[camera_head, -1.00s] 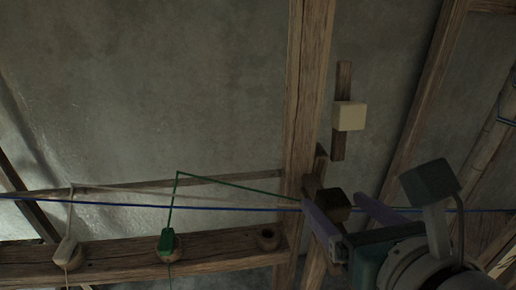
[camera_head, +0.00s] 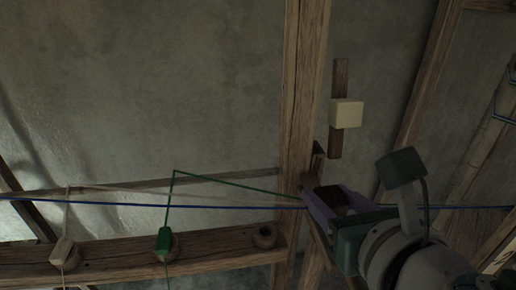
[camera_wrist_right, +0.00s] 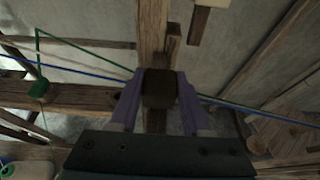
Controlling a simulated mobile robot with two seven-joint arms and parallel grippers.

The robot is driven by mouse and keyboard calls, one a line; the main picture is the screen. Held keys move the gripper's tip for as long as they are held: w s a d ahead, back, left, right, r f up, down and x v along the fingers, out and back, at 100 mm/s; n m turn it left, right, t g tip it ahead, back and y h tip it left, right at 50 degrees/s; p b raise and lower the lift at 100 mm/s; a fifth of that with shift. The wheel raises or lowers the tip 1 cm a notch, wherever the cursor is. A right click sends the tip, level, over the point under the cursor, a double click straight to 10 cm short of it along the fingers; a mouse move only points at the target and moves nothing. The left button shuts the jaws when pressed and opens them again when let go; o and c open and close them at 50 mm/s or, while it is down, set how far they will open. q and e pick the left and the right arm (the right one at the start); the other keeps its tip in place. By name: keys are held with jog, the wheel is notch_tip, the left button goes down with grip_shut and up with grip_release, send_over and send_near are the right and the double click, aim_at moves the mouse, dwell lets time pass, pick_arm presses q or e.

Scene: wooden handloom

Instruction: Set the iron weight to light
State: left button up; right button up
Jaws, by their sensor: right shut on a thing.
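A small dark brown block (camera_head: 335,199), which looks like the iron weight, sits beside the upright wooden post in the head view. My right gripper (camera_head: 337,203) is shut on this block. In the wrist view the block (camera_wrist_right: 159,88) lies between the two purple fingers, with one finger on each side and the post behind it. The gripper hides part of the block and its mount. My left gripper is not in view.
A cream block (camera_head: 346,114) sits on a short dark wooden bar above the gripper. A blue cord (camera_head: 110,204) runs across behind the gripper.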

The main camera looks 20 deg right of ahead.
grip_shut()
dwell(0.8)
